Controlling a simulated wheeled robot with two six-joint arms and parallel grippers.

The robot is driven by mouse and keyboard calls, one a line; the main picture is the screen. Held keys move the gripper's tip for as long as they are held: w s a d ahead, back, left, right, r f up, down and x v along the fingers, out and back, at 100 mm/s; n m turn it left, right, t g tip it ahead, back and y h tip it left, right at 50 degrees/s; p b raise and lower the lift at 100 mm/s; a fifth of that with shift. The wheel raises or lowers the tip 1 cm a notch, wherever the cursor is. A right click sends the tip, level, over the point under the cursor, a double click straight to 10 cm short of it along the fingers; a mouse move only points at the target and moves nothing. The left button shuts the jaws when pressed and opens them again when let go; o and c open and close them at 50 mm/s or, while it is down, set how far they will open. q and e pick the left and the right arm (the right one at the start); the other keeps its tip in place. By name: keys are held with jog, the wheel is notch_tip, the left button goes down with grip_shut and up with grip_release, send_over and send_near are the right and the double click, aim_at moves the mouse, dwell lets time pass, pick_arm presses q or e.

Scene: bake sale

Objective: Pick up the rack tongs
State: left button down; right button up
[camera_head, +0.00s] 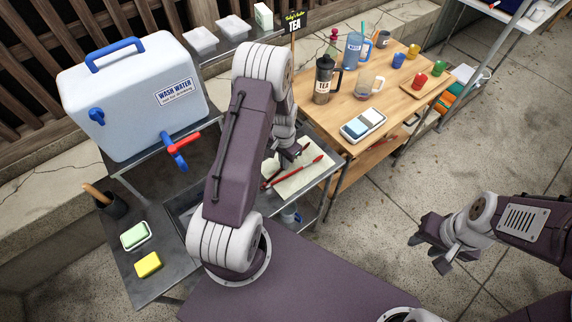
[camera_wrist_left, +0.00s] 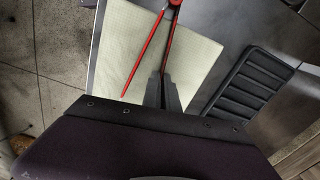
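The red rack tongs (camera_head: 305,166) lie on a cream cloth (camera_head: 293,186) on the dark metal stand; my left arm hides part of them. In the left wrist view the tongs (camera_wrist_left: 145,55) show two thin red arms spread in a V. My left gripper (camera_head: 294,153) is low over the cloth beside the tongs. In the wrist view its dark fingers (camera_wrist_left: 162,85) are close together at the lower end of one red arm; I cannot tell whether they hold it. My right gripper (camera_head: 428,252) is open and empty over the paved floor.
A wash water container (camera_head: 135,100) with a red-handled tap (camera_head: 182,139) stands left of my left arm. A wooden table (camera_head: 340,110) with a tea press (camera_head: 324,80) and cups is just behind the cloth. A black slatted rack (camera_wrist_left: 250,80) lies beside the cloth.

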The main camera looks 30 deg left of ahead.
pick_arm(q)
jog(key=shift+r, duration=0.1)
jog(key=shift+r, duration=0.25)
jog(key=r, duration=0.2)
jog(key=d+r+b, duration=0.1)
jog(key=r, duration=0.1)
jog(key=shift+w, duration=0.3)
jog(key=w+d+r+b, duration=0.1)
jog(key=w+d+r, duration=0.3)
jog(key=d, duration=0.5)
notch_tip(320, 180, up, 2)
jog(key=shift+d+r, duration=0.2)
jog(key=shift+d, duration=0.1)
